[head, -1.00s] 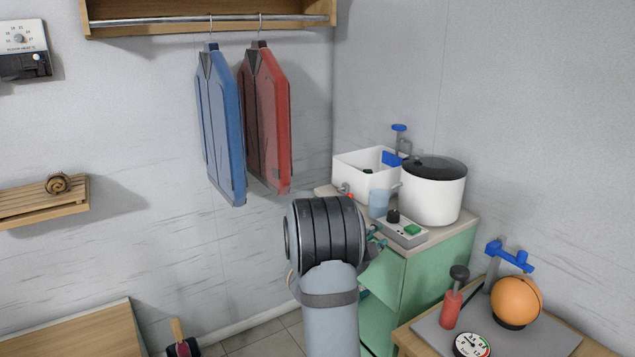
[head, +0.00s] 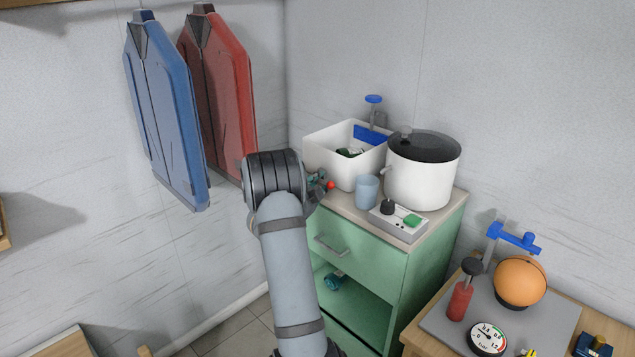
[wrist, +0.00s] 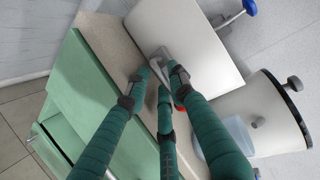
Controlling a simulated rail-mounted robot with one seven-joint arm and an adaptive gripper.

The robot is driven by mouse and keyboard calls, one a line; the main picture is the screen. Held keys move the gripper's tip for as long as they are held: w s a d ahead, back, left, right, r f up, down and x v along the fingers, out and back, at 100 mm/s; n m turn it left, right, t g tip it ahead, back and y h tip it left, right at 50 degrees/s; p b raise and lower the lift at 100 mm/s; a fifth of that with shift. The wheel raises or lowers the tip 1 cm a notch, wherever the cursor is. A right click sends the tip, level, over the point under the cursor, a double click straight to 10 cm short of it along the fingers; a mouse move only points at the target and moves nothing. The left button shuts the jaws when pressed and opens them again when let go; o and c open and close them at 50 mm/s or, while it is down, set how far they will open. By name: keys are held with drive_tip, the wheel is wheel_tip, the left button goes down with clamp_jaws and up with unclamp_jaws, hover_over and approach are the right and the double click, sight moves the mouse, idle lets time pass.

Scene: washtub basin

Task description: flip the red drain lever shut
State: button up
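The red drain lever's round knob (head: 331,185) shows at the front of the white washtub basin (head: 318,158), low by the counter. In the wrist view only a sliver of red (wrist: 179,107) shows between my fingers, with the grey drain fitting (wrist: 161,60) against the basin wall (wrist: 185,45). My gripper (head: 320,188) is just left of the knob in the head view. Its three green fingers (wrist: 158,84) are apart, with their tips close around the fitting. I cannot tell whether they touch it. The lever's arm is mostly hidden.
A light blue cup (head: 367,192) stands right of the lever. Behind it is a white pot (head: 418,180) with a dark lid. A grey switch box (head: 398,222) sits at the counter's front. The green cabinet (head: 350,262) is below. Open floor lies to the left.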

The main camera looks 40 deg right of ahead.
drive_tip(key=c, duration=0.3)
drive_tip(key=shift+w, duration=0.1)
clamp_jaws()
idle(0.4)
